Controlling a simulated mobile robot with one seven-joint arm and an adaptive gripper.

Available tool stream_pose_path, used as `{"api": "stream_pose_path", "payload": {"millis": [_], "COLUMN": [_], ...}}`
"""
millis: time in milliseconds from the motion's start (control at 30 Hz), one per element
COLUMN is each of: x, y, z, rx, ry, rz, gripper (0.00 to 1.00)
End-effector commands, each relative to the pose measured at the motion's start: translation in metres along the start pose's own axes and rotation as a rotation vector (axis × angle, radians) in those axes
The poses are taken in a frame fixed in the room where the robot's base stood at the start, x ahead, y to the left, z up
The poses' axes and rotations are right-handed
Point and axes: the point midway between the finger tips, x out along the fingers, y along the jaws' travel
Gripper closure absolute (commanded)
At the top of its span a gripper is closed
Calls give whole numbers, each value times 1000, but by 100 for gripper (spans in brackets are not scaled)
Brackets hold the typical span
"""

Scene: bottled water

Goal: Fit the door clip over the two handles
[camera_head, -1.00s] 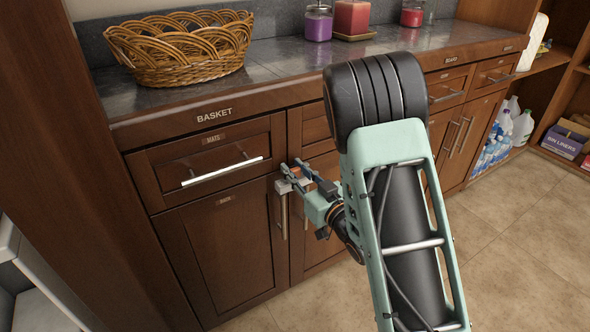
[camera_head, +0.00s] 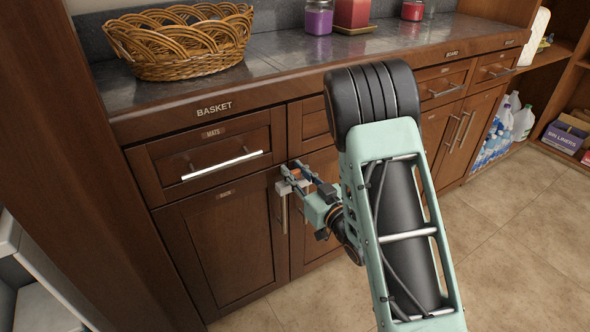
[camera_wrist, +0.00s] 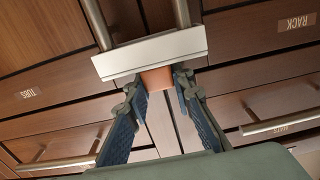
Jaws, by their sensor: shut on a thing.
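The door clip is a pale grey bar (camera_wrist: 150,53) with an orange grip block (camera_wrist: 157,79). My gripper (camera_wrist: 158,78) is shut on the orange block. In the wrist view the two metal handles, one at left (camera_wrist: 97,22) and one at right (camera_wrist: 182,12), run down to the clip, which covers their lower ends in the picture. In the head view the clip (camera_head: 287,187) is at the upper part of the handles, and one handle (camera_head: 284,217) shows below it. The other handle is largely hidden by my gripper. I cannot tell how deeply the clip sits on them.
The MATS drawer handle (camera_head: 222,166) is left of my gripper. A wicker basket (camera_head: 178,45), a purple candle (camera_head: 319,20) and red candles (camera_head: 353,14) stand on the countertop (camera_head: 270,60). The tiled floor (camera_head: 515,225) at right is clear.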

Motion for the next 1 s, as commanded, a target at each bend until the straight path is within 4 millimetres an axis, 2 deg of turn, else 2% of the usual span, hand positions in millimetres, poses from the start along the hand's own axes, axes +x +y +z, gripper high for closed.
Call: {"api": "stream_pose_path", "payload": {"millis": [333,367,533,833,1000], "x": [0,0,0,-1,-18], "y": [0,0,0,0,2], "z": [9,9,8,9,9], "rx": [0,0,0,0,0], "ry": [0,0,0,0,-2], "rz": [1,1,0,1,4], "gripper": [97,77,59,58,58]}}
